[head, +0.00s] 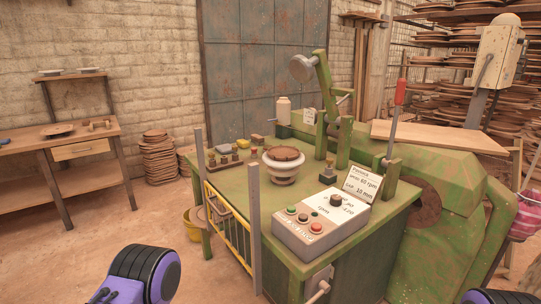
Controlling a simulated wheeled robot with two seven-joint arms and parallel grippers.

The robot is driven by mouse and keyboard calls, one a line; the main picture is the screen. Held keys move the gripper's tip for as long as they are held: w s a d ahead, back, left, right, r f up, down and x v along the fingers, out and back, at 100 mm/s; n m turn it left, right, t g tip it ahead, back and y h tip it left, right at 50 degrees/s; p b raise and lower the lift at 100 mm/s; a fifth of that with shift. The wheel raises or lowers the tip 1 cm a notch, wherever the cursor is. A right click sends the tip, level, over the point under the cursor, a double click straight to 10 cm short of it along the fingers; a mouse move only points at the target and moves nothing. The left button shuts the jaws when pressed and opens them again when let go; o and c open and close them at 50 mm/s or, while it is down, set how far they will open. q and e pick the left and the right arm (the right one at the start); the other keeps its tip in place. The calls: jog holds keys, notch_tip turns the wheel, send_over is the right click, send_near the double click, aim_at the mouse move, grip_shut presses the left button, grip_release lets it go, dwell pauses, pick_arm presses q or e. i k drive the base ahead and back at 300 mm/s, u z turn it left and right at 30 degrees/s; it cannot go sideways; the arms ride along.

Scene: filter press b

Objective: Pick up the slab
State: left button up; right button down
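A brown round disc (285,154), which may be the slab, lies on top of a white round mould (284,172) on the green machine's table. No other thing in view is clearly a slab. A purple and black part of my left arm shows at the bottom left, and a small purple part of my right arm shows at the bottom right edge. Neither gripper's fingers are in the picture. Both arm parts are well apart from the disc.
A control box (320,222) and a card (362,184) stand at the table's front right. A lever with a red handle (400,92) rises behind them. A grey post (254,228) and yellow rail (228,222) edge the left side. A wooden board (438,137) lies behind right.

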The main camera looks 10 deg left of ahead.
aim_at(280, 153)
jog(key=u, duration=2)
jog(key=i, duration=1.75)
jog(key=z, duration=2.95)
